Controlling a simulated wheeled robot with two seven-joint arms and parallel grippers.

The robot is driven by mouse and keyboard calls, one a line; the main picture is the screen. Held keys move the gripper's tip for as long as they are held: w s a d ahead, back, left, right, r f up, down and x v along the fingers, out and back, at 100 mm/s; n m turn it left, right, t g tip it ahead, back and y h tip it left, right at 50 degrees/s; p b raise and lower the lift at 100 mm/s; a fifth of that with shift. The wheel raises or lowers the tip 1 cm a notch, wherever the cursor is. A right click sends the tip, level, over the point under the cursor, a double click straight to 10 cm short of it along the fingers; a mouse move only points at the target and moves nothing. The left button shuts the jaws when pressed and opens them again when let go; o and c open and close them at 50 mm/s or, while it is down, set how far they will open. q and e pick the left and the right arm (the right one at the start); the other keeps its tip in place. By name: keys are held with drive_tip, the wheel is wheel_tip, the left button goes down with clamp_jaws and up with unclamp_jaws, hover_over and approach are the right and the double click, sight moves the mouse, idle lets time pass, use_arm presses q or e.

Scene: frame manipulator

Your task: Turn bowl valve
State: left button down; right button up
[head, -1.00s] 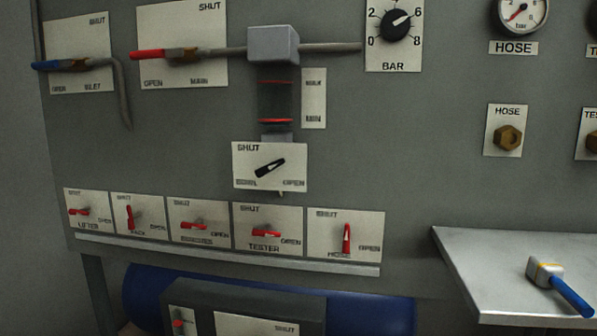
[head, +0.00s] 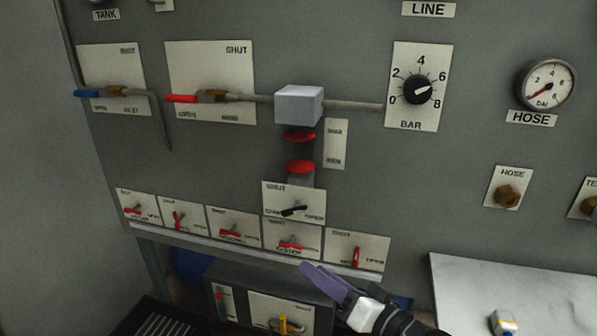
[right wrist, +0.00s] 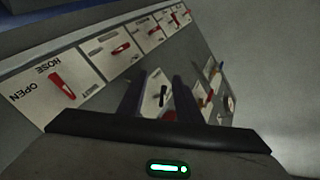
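The bowl valve is a small black lever (head: 294,210) on a white plate (head: 275,199) marked SHUT and OPEN. It is below the filter bowl (head: 300,152), which shows red discs, and the grey block (head: 298,105). The lever slants slightly up to the right. My right gripper (head: 310,268) comes in from the lower right, below the lever and apart from it. In the right wrist view its two dark fingers (right wrist: 157,95) stand apart with nothing held, and the black lever (right wrist: 163,97) shows between them, farther off. My left gripper is not in view.
A row of red-levered valves (head: 230,236) with a ledge runs under the bowl valve, close to my right gripper. A grey box (head: 255,295) is below. A metal shelf (head: 540,290) with a tool (head: 503,323) is at the lower right.

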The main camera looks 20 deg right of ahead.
drive_tip(key=m+t+p, duration=0.1)
drive_tip(key=p, duration=0.1)
approach(296, 213)
drive_tip(key=x, duration=0.9)
drive_tip(key=shift+w, duration=0.15)
drive_tip(key=shift+c, duration=0.3)
drive_tip(key=shift+f, duration=0.1)
clamp_jaws()
